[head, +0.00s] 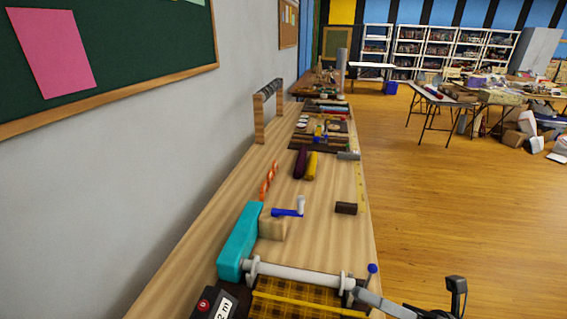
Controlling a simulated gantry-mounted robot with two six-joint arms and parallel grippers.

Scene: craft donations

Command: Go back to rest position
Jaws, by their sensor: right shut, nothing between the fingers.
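My right gripper (456,287) shows as a dark shape at the bottom right, past the right edge of the long wooden table (335,240). It is shut and empty, and it is apart from the objects on the table. Its lower part is cut off by the frame edge. My left gripper is not in view.
Close by on the table are a device with a white roller (300,275) and yellow plaid cloth (300,299), a teal block (239,240) and a dark brown cylinder (346,208). A wall stands left; open floor (440,220) lies right.

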